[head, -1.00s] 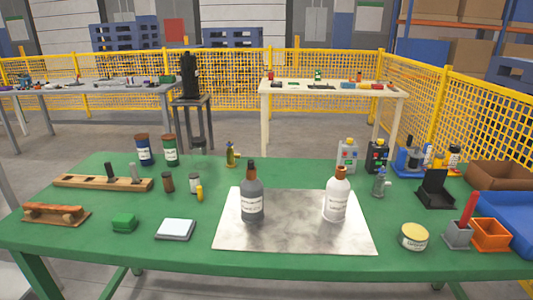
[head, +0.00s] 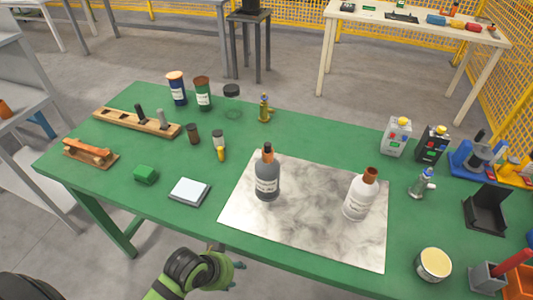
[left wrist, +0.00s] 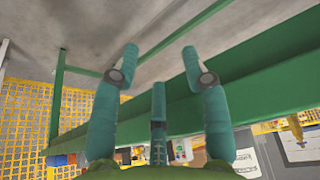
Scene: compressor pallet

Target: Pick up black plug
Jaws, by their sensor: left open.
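A small black plug (head: 141,112) stands upright in a long wooden holder (head: 116,122) at the back left of the green table. A grey plug (head: 161,117) stands beside it in the same holder. My left gripper (head: 238,277) is in front of the table's near edge, well apart from the holder and lower in the picture. In the left wrist view its teal fingers (left wrist: 160,62) are spread with nothing between them. The plug does not show in the left wrist view. My right gripper is not in view.
The green table (head: 265,135) holds a grey bottle (head: 267,178) and a white bottle (head: 361,196) on a metal sheet (head: 305,215). A green block (head: 146,175), a white-topped square (head: 190,191) and a wooden piece (head: 91,153) lie at the left. Two labelled jars (head: 202,94) stand behind.

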